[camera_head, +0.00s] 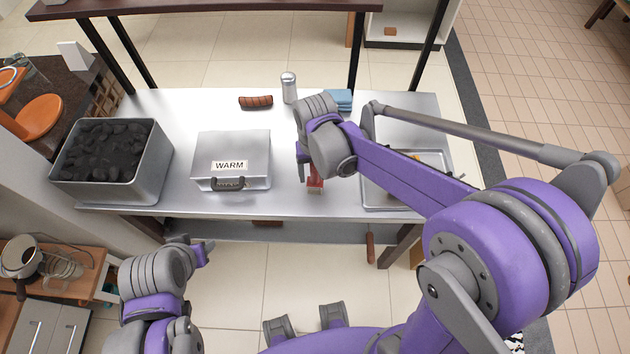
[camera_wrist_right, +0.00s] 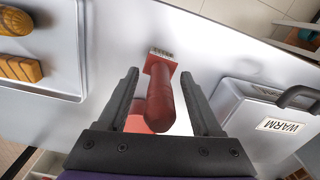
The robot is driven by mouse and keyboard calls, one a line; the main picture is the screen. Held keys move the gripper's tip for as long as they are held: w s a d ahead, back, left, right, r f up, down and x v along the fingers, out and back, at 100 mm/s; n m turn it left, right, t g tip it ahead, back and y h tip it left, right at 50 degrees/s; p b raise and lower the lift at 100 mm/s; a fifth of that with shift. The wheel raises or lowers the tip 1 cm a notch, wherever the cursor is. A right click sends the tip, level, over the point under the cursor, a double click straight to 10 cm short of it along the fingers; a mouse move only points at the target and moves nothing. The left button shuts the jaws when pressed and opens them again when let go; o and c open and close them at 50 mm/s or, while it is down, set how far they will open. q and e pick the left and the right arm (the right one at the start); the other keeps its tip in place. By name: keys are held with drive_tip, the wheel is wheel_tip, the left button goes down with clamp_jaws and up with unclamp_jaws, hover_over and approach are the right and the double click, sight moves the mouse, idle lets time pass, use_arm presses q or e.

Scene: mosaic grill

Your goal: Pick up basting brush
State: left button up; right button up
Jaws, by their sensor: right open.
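The basting brush (camera_head: 315,183) is red and is on the steel table near its front edge, partly hidden by my right gripper in the head view. In the right wrist view the brush (camera_wrist_right: 160,95) has its rounded handle toward the camera and a squarer head at the far end. My right gripper (camera_wrist_right: 160,77) is open, with one finger on each side of the handle; visible gaps separate them. It also shows in the head view (camera_head: 307,172), pointing down. My left gripper (camera_head: 204,252) is in front of the table, away from the brush; its jaws are unclear.
A grey box marked WARM (camera_head: 231,150) stands left of the brush, and a metal tray (camera_head: 385,204) with yellow food lies right. Behind are a shaker (camera_head: 289,88), a brown ridged item (camera_head: 256,102) and blue cloths (camera_head: 341,97). A charcoal bin (camera_head: 155,165) fills the left end.

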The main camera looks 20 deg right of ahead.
drive_tip(key=shift+f, duration=0.4)
clamp_jaws()
drive_tip(key=shift+r, duration=0.15)
wheel_tip(320, 180, up, 10)
drive_tip(key=shift+f+p, duration=0.1)
drive_tip(key=shift+p, duration=0.25)
